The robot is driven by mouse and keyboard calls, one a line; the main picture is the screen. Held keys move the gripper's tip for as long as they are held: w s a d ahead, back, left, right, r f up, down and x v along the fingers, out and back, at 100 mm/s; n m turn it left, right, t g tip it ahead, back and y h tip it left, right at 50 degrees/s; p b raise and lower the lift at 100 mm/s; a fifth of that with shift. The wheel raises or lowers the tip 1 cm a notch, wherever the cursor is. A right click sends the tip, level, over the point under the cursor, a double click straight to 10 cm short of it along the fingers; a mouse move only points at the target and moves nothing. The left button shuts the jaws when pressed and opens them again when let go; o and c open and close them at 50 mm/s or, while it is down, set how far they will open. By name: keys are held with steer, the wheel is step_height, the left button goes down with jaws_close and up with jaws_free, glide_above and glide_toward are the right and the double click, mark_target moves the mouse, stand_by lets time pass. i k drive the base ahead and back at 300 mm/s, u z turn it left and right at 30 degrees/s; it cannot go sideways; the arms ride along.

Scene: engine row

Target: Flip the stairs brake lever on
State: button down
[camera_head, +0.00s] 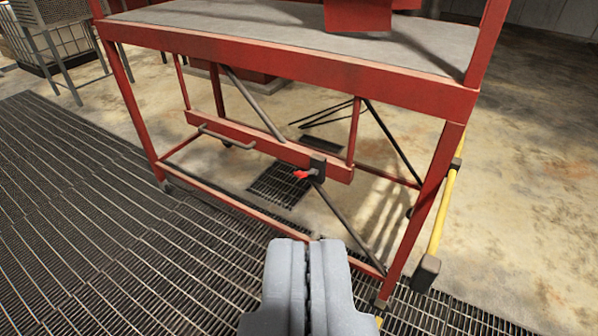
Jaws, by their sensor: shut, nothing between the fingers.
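The stairs brake lever (302,174) is a small bright red tab on a dark bracket (317,166). It sits near the right end of a red crossbar (260,143) on the red wheeled stairs frame (290,72). The tab points left from the bracket; I cannot tell its on or off position. My gripper (308,243) is grey, shut and empty at the bottom centre of the view. It is below the lever in the picture and apart from it.
A grey handle bar (226,137) runs along the crossbar's left part. A dark diagonal strut (345,225) passes right of the lever. The right red leg (425,210) and a yellow bar (441,212) stand farther right. Metal grating (120,240) covers the floor at left.

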mark_target(301, 174)
steer(key=u, duration=0.45)
steer(key=i, duration=2.05)
steer(key=z, duration=0.3)
